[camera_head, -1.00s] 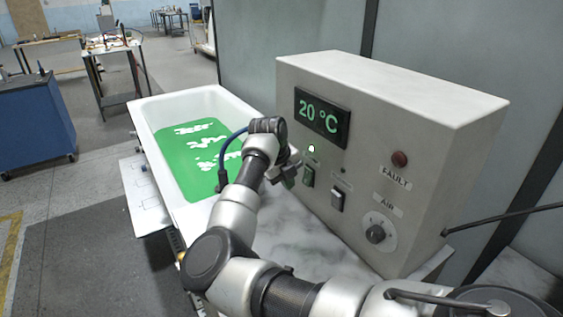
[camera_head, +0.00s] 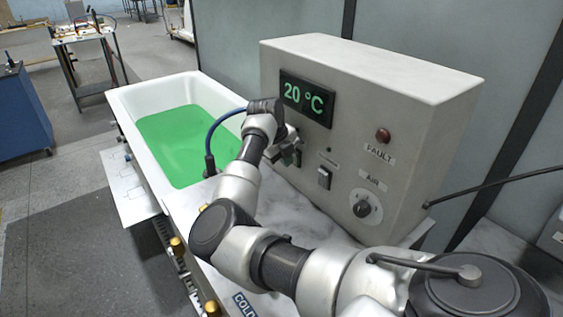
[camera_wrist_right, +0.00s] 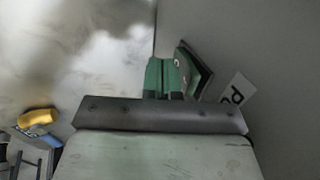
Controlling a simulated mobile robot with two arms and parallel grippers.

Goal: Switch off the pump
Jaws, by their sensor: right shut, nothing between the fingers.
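The grey control box (camera_head: 400,100) stands on the bath's marbled ledge with a green 20 °C display (camera_head: 307,97). A green rocker switch (camera_wrist_right: 168,77) in a dark frame shows in the right wrist view, beside a partly cut-off label (camera_wrist_right: 236,92) with a letter like "P". My right gripper (camera_head: 287,150) is shut and empty, right at this switch on the box's front. Whether it touches the switch I cannot tell. In the head view the gripper mostly hides the switch and the area above it. The green liquid (camera_head: 185,142) in the tub looks smooth. My left gripper is out of view.
To the right are a second rocker switch (camera_head: 324,178), the AIR dial (camera_head: 363,205) and a dark red FAULT lamp (camera_head: 383,135). The white tub (camera_head: 125,100) is left of my arm. A blue hose (camera_head: 213,135) dips into it. Workbenches stand farther back.

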